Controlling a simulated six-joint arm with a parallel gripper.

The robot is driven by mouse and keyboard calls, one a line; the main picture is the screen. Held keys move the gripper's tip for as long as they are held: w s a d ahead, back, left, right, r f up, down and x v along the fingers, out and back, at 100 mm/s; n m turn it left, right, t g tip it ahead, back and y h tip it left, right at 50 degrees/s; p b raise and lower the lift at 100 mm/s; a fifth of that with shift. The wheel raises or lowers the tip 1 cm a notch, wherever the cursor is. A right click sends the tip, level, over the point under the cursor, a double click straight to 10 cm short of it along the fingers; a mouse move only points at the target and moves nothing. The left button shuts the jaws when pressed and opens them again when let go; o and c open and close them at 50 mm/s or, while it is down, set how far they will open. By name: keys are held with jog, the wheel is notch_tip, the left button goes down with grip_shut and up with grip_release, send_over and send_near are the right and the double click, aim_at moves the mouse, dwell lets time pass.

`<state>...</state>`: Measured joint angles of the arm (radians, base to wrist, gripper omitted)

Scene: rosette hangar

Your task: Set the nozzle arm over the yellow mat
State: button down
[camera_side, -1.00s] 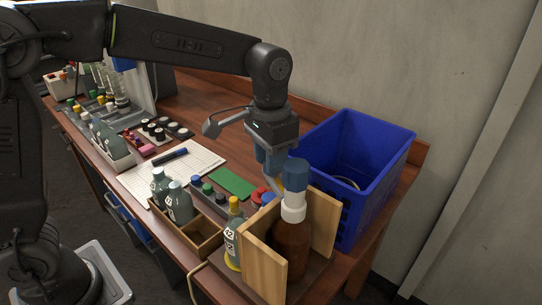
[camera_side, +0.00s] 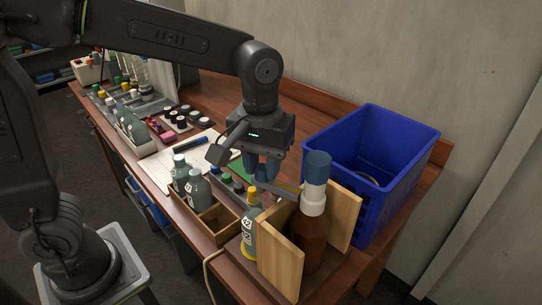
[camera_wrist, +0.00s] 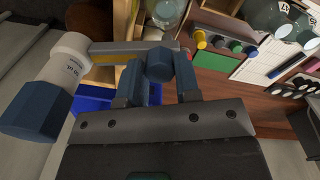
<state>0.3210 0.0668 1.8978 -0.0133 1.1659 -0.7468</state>
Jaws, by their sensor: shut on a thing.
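The nozzle arm (camera_side: 283,187) is a thin grey bar reaching left from the white neck of a brown bottle (camera_side: 310,240) with a blue cap (camera_side: 318,165). My gripper (camera_side: 262,178) is shut on the arm's free end. In the wrist view a blue knob (camera_wrist: 159,65) sits between the fingers, and the grey bar (camera_wrist: 122,46) leads to the white neck. The yellow mat (camera_side: 246,257) seems to be the yellow edge under the small grey bottle with a yellow cap (camera_side: 250,229); most of it is hidden. The arm's end is behind and above that bottle.
Two wooden boards (camera_side: 281,263) flank the brown bottle. A blue crate (camera_side: 405,200) stands to its right. A wooden tray (camera_side: 217,224) with grey bottles is at the left. Small capped vials (camera_wrist: 227,44) and a green pad (camera_side: 239,168) lie close by.

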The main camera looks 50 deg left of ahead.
jog(key=shift+s+d+n, duration=0.3)
jog(key=shift+s+n, duration=0.55)
jog(key=shift+n, duration=0.15)
jog(key=c, duration=0.8)
grip_release()
notch_tip(320, 180, up, 14)
jog(key=shift+s+a+f, duration=0.1)
jog(key=s+a+f+m+t, duration=0.5)
jog(key=s+a+f+m, duration=0.2)
jog(key=s+a+f, duration=0.3)
jog(key=shift+a+f+t, duration=0.3)
jog(key=shift+a+f, duration=0.45)
jog(key=shift+a, duration=0.1)
